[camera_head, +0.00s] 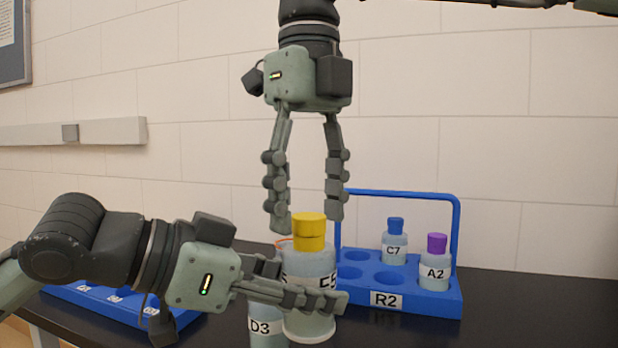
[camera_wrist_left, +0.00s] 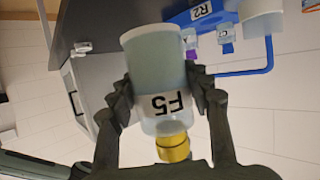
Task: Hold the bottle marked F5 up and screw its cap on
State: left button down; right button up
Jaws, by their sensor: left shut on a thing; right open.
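The bottle marked F5 (camera_head: 308,268) is pale and translucent, held about upright in my left gripper (camera_head: 303,286). The left fingers close on its sides; in the left wrist view the bottle (camera_wrist_left: 158,75) shows between them with its F5 label. A yellow cap (camera_head: 309,231) sits at the bottle's top, in line with it; it also shows in the left wrist view (camera_wrist_left: 173,147). I cannot tell how tightly it is seated. My right gripper (camera_head: 306,216) points down from above, open, its fingertips on either side of and around the cap's height. I see no clear contact with the cap.
Blue rack R2 (camera_head: 386,299) stands at right with a handle, empty holes, blue-capped bottle C7 (camera_head: 395,245) and purple-capped bottle A2 (camera_head: 435,266). Bottle D3 (camera_head: 262,326) is close beside F5. Another blue rack (camera_head: 75,297) lies behind my left arm. Dark table (camera_head: 540,310) is clear at right.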

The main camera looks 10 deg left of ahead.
notch_tip(320, 180, up, 12)
dwell(0.6)
dwell(0.5)
